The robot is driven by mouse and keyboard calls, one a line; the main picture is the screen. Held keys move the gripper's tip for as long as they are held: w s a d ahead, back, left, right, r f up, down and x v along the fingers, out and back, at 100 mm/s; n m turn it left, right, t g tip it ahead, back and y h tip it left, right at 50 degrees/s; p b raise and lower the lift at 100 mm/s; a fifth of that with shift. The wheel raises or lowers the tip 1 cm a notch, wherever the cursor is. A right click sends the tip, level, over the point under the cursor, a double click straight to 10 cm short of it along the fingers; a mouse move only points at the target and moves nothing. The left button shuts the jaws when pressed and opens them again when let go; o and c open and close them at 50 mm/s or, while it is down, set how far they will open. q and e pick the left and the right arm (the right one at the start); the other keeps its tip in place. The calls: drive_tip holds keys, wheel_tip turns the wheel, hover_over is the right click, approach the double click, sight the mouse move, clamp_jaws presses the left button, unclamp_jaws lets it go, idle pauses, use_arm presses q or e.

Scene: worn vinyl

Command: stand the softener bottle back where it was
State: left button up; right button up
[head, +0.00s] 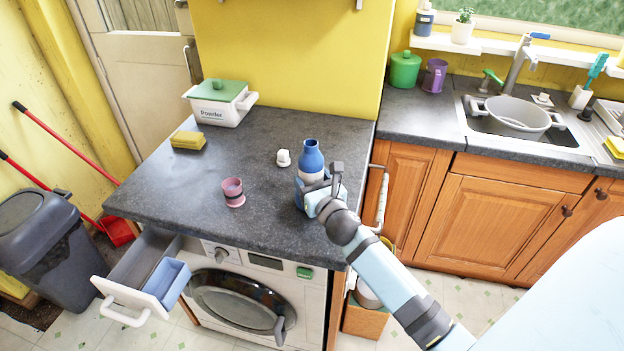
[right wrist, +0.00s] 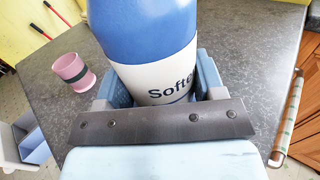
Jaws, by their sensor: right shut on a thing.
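The softener bottle (head: 311,160), blue above and white below, is upright at the right part of the dark worktop (head: 200,165). My right gripper (head: 316,187) is shut on its lower part, with one finger on each side. In the right wrist view the bottle (right wrist: 150,45) shows part of its label, "Softe", between the fingers (right wrist: 158,92). The gripper hides its base, so I cannot tell whether it touches the worktop. My left gripper is not in view.
A small white cap-like piece (head: 283,158) and a pink cup with a dark band (head: 233,191) stand left of the bottle. A yellow sponge (head: 188,140) and a powder box (head: 219,106) are further left. An open drawer (head: 146,278) juts out below the worktop.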

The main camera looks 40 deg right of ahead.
drive_tip(key=shift+f, duration=0.35)
idle(0.4)
drive_tip(key=o, duration=1.6)
drive_tip(key=shift+s, duration=0.2)
drive_tip(key=shift+s+a, duration=0.25)
drive_tip(key=shift+s, duration=0.95)
drive_tip(key=shift+s+a+p, duration=0.15)
drive_tip(key=shift+s+a, duration=0.1)
drive_tip(key=shift+s, duration=1.05)
drive_tip(key=shift+s+a+p, duration=0.15)
drive_tip(key=shift+s+a, duration=0.1)
drive_tip(key=shift+s, duration=1)
drive_tip(key=shift+s, duration=0.1)
